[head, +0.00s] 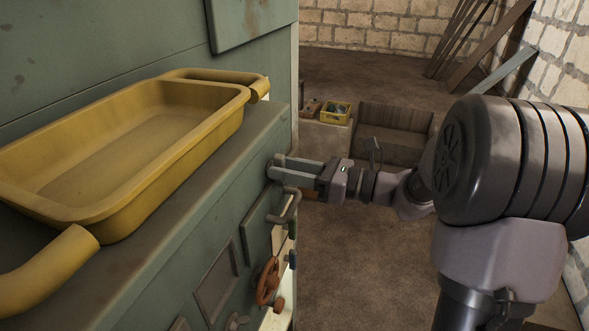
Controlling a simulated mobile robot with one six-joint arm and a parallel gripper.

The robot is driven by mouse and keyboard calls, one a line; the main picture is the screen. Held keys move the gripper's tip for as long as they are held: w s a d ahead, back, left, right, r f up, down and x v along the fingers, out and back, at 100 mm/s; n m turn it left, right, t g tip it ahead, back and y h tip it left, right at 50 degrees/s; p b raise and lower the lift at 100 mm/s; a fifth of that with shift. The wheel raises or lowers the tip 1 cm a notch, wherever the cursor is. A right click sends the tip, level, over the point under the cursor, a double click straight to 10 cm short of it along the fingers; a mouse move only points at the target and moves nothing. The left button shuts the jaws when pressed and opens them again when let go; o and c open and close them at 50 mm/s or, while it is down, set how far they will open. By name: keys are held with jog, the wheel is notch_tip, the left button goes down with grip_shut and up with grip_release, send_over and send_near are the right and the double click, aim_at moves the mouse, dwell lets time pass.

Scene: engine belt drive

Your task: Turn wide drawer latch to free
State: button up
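My gripper (277,168) reaches in from the right, its fingers up against the front of the green cabinet (180,262), just below the top edge. I cannot tell whether the fingers are open or shut on something there. No drawer latch shows clearly; one could be hidden at the fingertips. A dark curved bar handle (291,206) sticks out from the cabinet front just below the gripper.
A yellow tray (190,150) with handles sits on the cabinet top. A red handwheel (268,281) sticks out lower on the front. A small yellow crate (335,113) and a wooden box (395,147) stand behind. The brown floor (345,255) below my arm is clear.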

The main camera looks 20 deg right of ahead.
jog(key=b+v, duration=0.1)
jog(key=v, duration=1.6)
jog(key=shift+s+d, duration=0.15)
jog(key=shift+b, duration=0.35)
jog(key=shift+n, duration=0.9)
jog(key=b+x, duration=0.1)
jog(key=x, duration=0.4)
jog(key=b+x, duration=0.2)
jog(key=x, duration=0.4)
jog(key=r+b+x, duration=0.1)
jog(key=b+x, duration=0.1)
jog(key=x, duration=0.4)
jog(key=shift+a+r, duration=0.1)
jog(key=shift+a, duration=0.15)
grip_shut()
